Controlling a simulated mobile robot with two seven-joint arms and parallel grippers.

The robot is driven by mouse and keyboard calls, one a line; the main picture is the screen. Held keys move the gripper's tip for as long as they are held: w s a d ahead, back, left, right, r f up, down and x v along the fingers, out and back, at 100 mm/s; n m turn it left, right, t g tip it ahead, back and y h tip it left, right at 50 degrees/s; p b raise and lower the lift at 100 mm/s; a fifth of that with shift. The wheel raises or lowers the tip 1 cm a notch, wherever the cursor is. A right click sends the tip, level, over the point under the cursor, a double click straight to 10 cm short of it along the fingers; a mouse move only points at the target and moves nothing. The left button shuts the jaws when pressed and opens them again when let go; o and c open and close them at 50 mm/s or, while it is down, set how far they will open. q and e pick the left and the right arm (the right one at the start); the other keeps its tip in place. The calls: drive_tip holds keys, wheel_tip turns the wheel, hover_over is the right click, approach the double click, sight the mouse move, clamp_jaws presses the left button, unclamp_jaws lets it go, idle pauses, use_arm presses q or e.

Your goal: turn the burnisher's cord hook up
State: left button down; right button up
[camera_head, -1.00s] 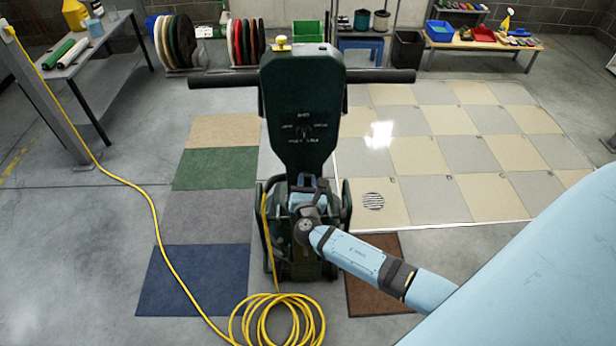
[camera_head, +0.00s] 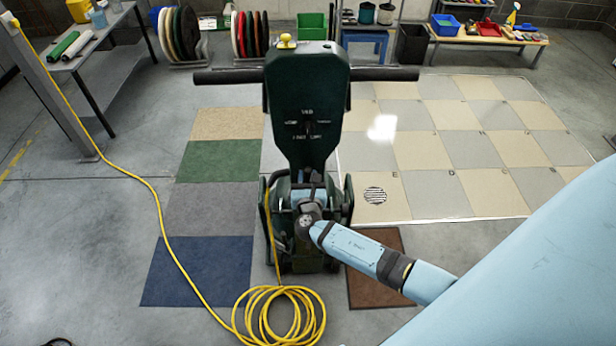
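I cannot make out the cord hook. A yellow cord (camera_head: 270,240) runs down the burnisher's left side. My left gripper is not in view.
The yellow cord lies coiled (camera_head: 280,315) on the floor in front of the burnisher and trails left to a post. Carpet samples (camera_head: 195,270) lie left, a tiled floor panel (camera_head: 450,190) right. Pad racks (camera_head: 180,35), benches and a bin (camera_head: 411,43) stand behind.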

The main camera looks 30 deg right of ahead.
drive_tip(key=shift+o, duration=1.2)
drive_tip(key=b+v, duration=0.1)
drive_tip(key=v, duration=1.2)
drive_tip(key=shift+s+a+b, duration=0.25)
drive_tip(key=shift+s+b, duration=0.05)
drive_tip(key=shift+f, duration=0.1)
